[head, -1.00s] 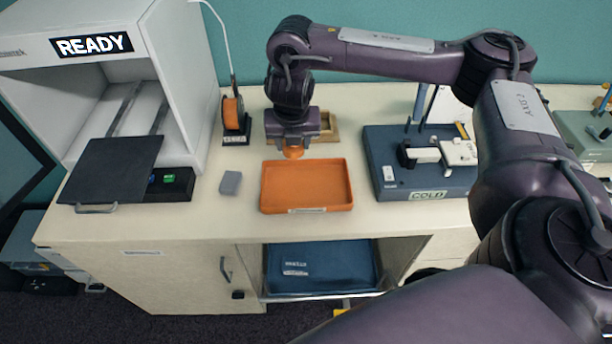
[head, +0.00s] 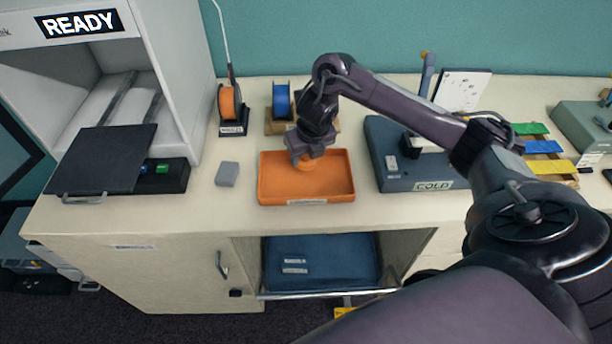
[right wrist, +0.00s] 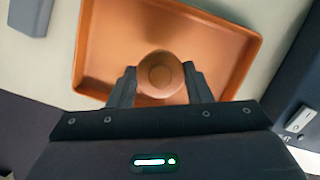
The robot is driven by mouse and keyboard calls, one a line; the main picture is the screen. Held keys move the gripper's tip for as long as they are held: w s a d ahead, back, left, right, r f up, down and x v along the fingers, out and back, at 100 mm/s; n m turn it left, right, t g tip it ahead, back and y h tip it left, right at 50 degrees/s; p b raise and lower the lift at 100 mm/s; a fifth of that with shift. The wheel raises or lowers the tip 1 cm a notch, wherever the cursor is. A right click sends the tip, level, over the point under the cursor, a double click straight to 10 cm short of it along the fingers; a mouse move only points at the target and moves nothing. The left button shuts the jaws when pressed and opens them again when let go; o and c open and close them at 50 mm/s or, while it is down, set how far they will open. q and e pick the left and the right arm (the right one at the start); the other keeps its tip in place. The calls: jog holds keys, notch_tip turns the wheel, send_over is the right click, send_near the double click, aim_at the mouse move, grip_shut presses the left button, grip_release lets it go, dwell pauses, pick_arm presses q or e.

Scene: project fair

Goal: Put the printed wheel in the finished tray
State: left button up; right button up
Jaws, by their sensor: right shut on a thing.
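The printed wheel (head: 306,164) is orange and round. My right gripper (head: 304,157) is shut on it, with a finger on each side, as the right wrist view shows the wheel (right wrist: 160,75) between the fingertips (right wrist: 158,86). An orange tray (head: 335,180) stands on the table with a label on its front too small to read; it fills much of the right wrist view (right wrist: 225,45). The wheel is over or inside this tray, left of its middle in the head view. Whether it touches the tray floor I cannot tell. My left gripper is not in view.
A grey block (head: 227,174) lies left of the tray. A blue-grey unit marked COLD (head: 430,178) stands close on the right. A printer marked READY (head: 80,24) and a dark plate (head: 105,158) are at left. Spools (head: 230,103) stand behind.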

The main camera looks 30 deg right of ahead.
aim_at(306, 180)
notch_tip(306, 180, down, 3)
jog(key=shift+r+b, duration=0.1)
jog(key=shift+b, duration=0.35)
jog(key=shift+f+b, duration=0.4)
jog(key=shift+f, duration=1.35)
jog(key=shift+f, duration=0.1)
jog(key=o, duration=1)
jog(key=shift+c, duration=0.2)
jog(key=shift+r, duration=0.25)
jog(key=p+v, duration=0.5)
jog(key=v, duration=0.6)
jog(key=shift+s+r, duration=0.2)
jog(key=shift+r, duration=0.15)
